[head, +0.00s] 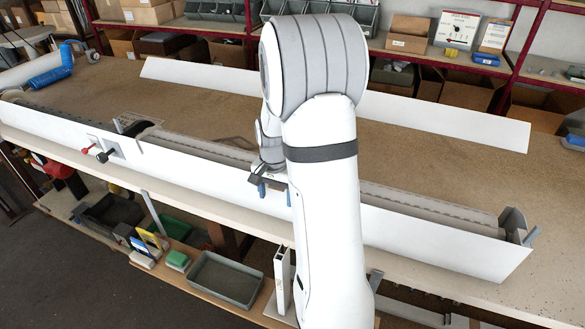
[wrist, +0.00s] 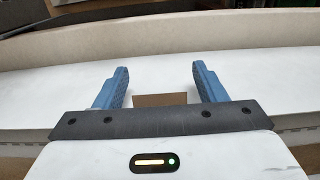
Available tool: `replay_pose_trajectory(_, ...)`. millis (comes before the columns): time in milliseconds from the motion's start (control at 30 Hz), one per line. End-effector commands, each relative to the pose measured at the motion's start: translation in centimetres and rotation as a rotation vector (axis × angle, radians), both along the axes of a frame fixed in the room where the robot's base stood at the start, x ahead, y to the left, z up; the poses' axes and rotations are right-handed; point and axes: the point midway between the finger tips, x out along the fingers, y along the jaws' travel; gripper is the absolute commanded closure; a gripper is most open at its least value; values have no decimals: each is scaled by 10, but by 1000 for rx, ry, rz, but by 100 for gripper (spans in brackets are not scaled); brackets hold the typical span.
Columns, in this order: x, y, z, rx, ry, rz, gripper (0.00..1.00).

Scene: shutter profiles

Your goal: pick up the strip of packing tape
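The strip of packing tape (wrist: 161,99) shows in the wrist view as a small flat brown patch on a white panel. Its near edge is hidden by the dark front plate of my gripper. My gripper (wrist: 160,68) is open, with its blue fingers on either side of the strip in the picture and nothing held between them. I cannot tell whether the fingers touch the panel. In the head view my gripper (head: 275,191) is at the long white shutter profile (head: 210,176). I cannot make out the strip there.
A second white profile (head: 440,121) lies farther back on the brown workbench (head: 205,115). A blue tool (head: 50,78) lies at the far left. Clamps with red and black knobs (head: 103,156) stand at the front profile. Shelves with boxes (head: 408,34) line the back.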

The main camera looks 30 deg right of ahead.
Motion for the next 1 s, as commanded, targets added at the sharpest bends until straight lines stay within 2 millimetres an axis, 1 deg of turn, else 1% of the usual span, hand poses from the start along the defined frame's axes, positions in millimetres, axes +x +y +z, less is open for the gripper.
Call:
replay_pose_trajectory(33, 0, 0, 0, 0, 0, 0, 40)
replay_pose_trajectory(67, 0, 0, 0, 0, 0, 0, 42)
replay_pose_trajectory(500, 0, 1, 0, 0, 0, 1, 78)
replay_pose_trajectory(767, 1, 1, 3, 0, -1, 2, 78)
replay_pose_trajectory(867, 1, 1, 14, -1, -5, 2, 78)
replay_pose_trajectory(967, 1, 1, 32, -2, -5, 2, 78)
replay_pose_trajectory(1000, 2, 1, 41, -1, -6, 2, 78)
